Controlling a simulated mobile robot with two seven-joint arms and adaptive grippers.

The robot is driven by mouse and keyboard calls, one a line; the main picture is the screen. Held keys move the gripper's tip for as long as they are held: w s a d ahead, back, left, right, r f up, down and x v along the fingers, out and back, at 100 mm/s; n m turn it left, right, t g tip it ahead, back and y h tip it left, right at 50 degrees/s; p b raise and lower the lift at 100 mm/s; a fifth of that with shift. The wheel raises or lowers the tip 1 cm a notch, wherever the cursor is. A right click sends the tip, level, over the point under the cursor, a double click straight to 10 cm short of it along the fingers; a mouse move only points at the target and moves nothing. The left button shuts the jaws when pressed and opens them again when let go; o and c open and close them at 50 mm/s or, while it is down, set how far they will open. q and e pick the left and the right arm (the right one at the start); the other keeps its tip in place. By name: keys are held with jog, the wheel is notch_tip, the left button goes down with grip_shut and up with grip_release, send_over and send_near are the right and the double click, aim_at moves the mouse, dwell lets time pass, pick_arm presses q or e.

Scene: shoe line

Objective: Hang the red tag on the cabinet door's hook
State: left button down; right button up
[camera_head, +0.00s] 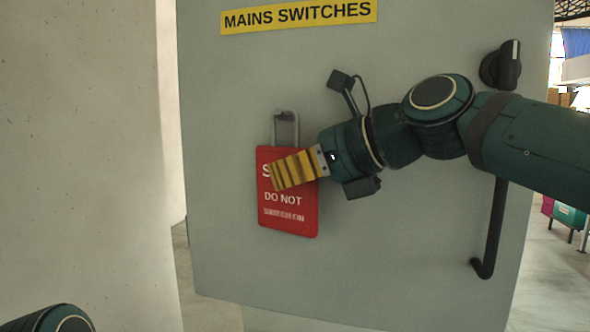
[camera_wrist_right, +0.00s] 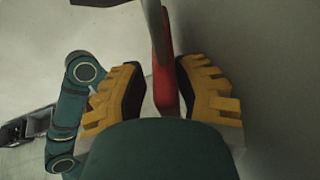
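The red tag (camera_head: 287,222) hangs upright and flat near the cabinet door (camera_head: 400,255), white lettering facing out. Its grey shackle (camera_head: 297,130) rises to the small dark hook (camera_head: 284,115) and appears to be around it. My right gripper (camera_head: 274,176) is at the tag's upper part, one yellow finger covering some lettering. In the right wrist view the tag (camera_wrist_right: 161,50) shows edge-on between the two fingers (camera_wrist_right: 162,80). They stand apart, with a gap visible on the left side of the tag. My left gripper is out of view; only part of my left arm shows at lower left.
A black rotary switch (camera_head: 503,66) and a black handle (camera_head: 491,235) stick out on the door's right side, near my right forearm. A yellow "MAINS SWITCHES" label (camera_head: 298,15) is above. A pale wall (camera_head: 75,150) stands at left.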

jog(key=shift+w+d+r, duration=0.1)
jog(key=shift+w+d, duration=0.1)
